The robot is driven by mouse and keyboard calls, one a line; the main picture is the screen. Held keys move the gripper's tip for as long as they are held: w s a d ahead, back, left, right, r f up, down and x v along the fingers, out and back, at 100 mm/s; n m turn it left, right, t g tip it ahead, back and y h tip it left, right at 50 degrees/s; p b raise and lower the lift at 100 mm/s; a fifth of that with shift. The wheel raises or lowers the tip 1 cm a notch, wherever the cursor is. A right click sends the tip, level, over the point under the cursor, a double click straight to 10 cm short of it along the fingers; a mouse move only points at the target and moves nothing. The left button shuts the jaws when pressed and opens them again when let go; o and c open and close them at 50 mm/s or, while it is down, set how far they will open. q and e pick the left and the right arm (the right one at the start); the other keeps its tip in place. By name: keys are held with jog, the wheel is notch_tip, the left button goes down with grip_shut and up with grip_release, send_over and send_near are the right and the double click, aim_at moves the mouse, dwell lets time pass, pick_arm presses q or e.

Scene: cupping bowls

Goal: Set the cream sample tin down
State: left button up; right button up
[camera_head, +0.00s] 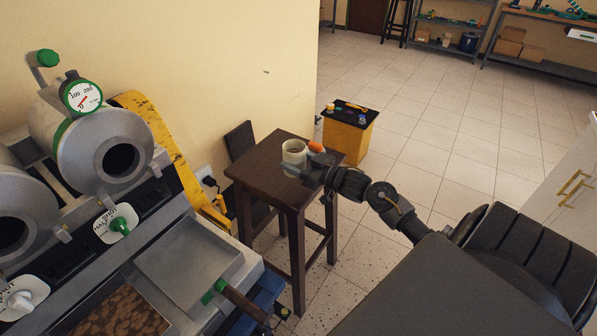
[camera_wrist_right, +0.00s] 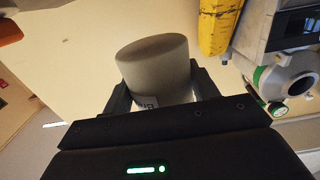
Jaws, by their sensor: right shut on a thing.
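The cream sample tin (camera_head: 293,151) is a small pale cylinder with an open top, over the dark wooden stool (camera_head: 259,161). My right gripper (camera_head: 297,169) is shut on it, reaching in from the right. In the right wrist view the tin (camera_wrist_right: 153,62) sits between the two dark fingers of my right gripper (camera_wrist_right: 155,87), with part of a printed label showing low on its side. The tin looks upright in the head view. I cannot tell whether its base touches the stool top. My left gripper is not in view.
A small orange item (camera_head: 315,146) shows beside the tin. A roasting machine (camera_head: 105,150) with a metal tray (camera_head: 190,262) stands at the left. A yellow box with a black top (camera_head: 346,138) stands behind the stool. The front of the stool top is bare.

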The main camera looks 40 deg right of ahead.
jog(key=f, duration=0.1)
jog(key=w+d+f, duration=0.1)
jog(key=f, duration=0.1)
jog(key=w+d+f, duration=0.1)
jog(key=shift+w+d+f, duration=0.1)
jog(key=shift+d+f, duration=0.1)
jog(key=shift+d, duration=0.05)
jog(key=shift+w+d+f, duration=0.25)
jog(key=shift+d+f, duration=0.1)
jog(key=shift+f, duration=1.75)
jog(key=o, duration=1.1)
jog(key=shift+f, duration=0.15)
jog(key=shift+c, duration=0.2)
